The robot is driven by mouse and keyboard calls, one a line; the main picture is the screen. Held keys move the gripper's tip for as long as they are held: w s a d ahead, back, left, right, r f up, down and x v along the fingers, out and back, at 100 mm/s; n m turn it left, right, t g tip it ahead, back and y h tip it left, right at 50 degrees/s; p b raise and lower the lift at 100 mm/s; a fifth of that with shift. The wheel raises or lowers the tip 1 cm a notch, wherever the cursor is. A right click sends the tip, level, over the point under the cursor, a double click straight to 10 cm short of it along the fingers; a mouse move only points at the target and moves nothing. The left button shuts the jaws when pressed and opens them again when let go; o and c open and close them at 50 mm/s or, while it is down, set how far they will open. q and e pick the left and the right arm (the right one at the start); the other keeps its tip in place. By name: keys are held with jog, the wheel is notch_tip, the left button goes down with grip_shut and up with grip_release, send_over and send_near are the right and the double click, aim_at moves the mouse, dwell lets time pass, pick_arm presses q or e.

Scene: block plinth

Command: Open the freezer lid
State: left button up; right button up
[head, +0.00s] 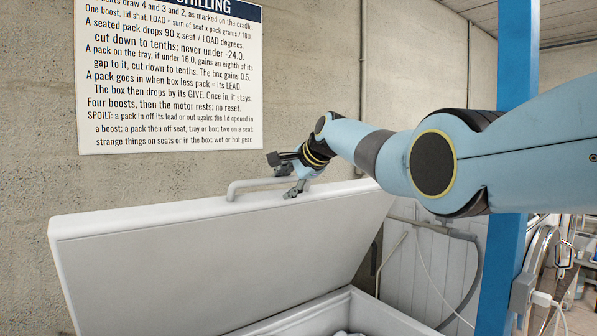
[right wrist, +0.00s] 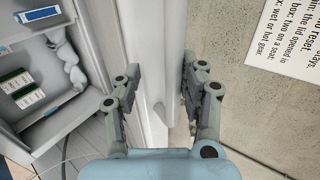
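The white freezer lid (head: 200,255) stands tilted up, well open, above the white freezer box (head: 325,312). A pale bar handle (head: 255,184) runs along the lid's upper edge. My right gripper (head: 288,174) is at the right part of this handle, with one finger above it and one below. In the right wrist view the fingers of my right gripper (right wrist: 160,88) stand apart on either side of the handle (right wrist: 174,50), and they look open around it. Whether a finger touches the handle I cannot tell. My left gripper is not in view.
Packs (right wrist: 28,97) and a grey lumpy thing (right wrist: 62,45) lie in the freezer. A text sign (head: 170,75) hangs on the concrete wall behind the lid. A blue post (head: 510,150) stands at the right, behind my right arm. Hoses hang behind the freezer.

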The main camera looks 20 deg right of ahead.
jog(key=v, duration=1.1)
jog(key=shift+s+r, duration=0.25)
jog(key=shift+r, duration=0.05)
jog(key=shift+d, duration=0.1)
